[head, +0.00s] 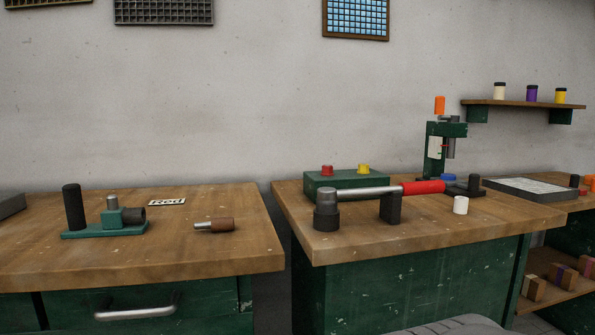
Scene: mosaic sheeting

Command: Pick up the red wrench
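A long tool with a red grip (423,187) and a silver shaft (365,192) lies level across the right-hand workbench. It is the only wrench-like red thing I see, but I cannot tell for sure that it is the red wrench. Its left end meets a dark round block (326,212). A dark upright post (390,208) stands under the shaft. My gripper is not in view.
A green box (346,181) with red and yellow knobs stands behind the shaft. A green press (435,150) stands behind. A gap separates this bench from the left bench (60,265). A grey tray (530,189) lies right.

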